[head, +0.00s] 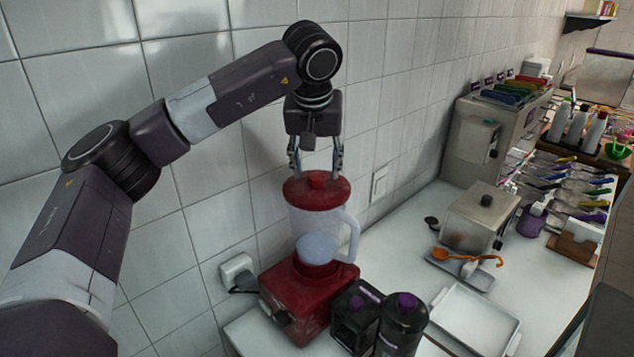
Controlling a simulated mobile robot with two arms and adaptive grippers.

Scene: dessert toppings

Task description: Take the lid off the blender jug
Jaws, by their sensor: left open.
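The blender jug (309,226) is clear with a handle on its right side, and stands upright on the red blender base (290,290). A red lid (305,196) with a raised knob (318,179) sits on top of the jug. My left gripper (316,172) points straight down over the lid. It is open, with one finger on each side of the knob. I cannot tell whether the fingers touch the lid. My right gripper is out of view.
A tiled wall (225,170) with a socket (237,268) is close behind. A white tray (474,320) and a metal box (480,219) stand further right on the counter.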

